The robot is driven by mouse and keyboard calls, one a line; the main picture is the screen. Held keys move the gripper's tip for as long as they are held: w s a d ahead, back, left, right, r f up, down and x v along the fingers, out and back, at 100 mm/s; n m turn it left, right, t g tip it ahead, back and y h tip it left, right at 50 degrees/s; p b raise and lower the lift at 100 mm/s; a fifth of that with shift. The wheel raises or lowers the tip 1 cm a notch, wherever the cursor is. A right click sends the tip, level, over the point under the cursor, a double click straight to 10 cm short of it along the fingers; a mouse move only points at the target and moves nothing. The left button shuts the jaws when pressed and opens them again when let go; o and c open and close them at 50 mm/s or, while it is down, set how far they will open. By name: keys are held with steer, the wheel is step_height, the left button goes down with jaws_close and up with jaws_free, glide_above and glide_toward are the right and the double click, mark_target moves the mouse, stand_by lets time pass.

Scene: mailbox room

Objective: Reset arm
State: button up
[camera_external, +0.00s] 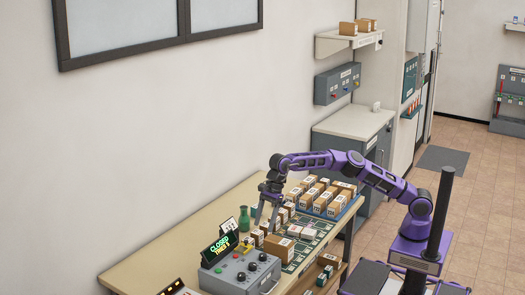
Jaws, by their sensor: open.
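My purple arm reaches over the table from its base at the lower right. Whether the fingertips touch a parcel I cannot tell.
A grey cabinet (352,122) stands behind. A wall shelf (345,41) is above. The floor at right is clear.

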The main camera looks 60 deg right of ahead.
steer(key=shift+d+r, duration=0.2)
steer(key=shift+r, duration=0.3)
